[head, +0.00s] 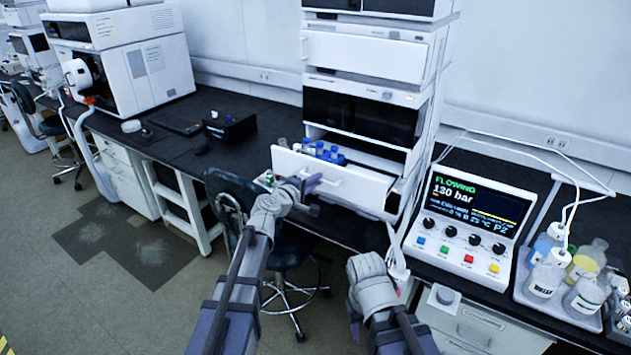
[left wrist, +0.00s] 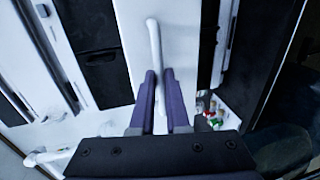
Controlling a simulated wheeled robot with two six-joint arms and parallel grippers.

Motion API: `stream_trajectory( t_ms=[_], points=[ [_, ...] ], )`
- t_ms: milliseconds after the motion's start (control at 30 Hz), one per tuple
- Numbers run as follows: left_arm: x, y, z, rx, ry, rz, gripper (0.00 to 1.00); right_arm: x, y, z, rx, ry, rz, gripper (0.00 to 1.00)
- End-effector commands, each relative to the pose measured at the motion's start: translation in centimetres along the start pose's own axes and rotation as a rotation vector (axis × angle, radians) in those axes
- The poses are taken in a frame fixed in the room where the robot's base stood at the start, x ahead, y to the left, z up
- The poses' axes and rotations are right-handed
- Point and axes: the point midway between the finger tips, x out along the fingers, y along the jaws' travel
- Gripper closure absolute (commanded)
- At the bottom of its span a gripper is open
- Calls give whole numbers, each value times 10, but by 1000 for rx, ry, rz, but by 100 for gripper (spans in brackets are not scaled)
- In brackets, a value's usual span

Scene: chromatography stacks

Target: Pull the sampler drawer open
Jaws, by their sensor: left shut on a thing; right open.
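The sampler drawer (head: 345,186) is a white-fronted drawer low in the instrument stack. It stands out from the stack, and blue-capped vials (head: 322,151) show behind its front. My left gripper (head: 312,188) is at the drawer front, shut on its handle. In the left wrist view the white bar handle (left wrist: 154,42) runs down between the purple fingertips (left wrist: 160,85), and the white drawer front lies behind it. My right gripper (head: 372,285) is low in front of the bench, away from the drawer, and holds nothing visible; its fingers are hard to make out.
A control panel (head: 470,232) reading "FLOWING 130 bar" stands right of the stack. A tray of bottles (head: 560,312) is further right, with white tubes above. A dark stool (head: 235,200) is below my left arm. The black bench (head: 240,160) left of the stack is partly clear.

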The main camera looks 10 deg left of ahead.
Motion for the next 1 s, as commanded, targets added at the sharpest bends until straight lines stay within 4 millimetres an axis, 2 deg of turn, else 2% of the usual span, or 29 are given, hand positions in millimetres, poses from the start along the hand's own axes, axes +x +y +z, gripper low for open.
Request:
stream_trajectory(
  t_ms=[33, 267, 667, 767, 1000],
  points=[
    [0, 0, 0, 0, 0, 0, 83, 0, 0, 0, 0, 0, 0, 50],
    [0, 0, 0, 0, 0, 0, 57, 0, 0, 0, 0, 0, 0, 50],
    [-7, 0, 0, 0, 0, 0, 57, -2, 0, 0, 0, 0, 0, 50],
    [-17, 1, 1, 0, 1, 0, 57, -4, 0, 0, 0, 0, 0, 50],
    [-56, 1, 1, 0, 2, 0, 57, -12, 1, 1, 0, 0, 0, 50]
  ],
)
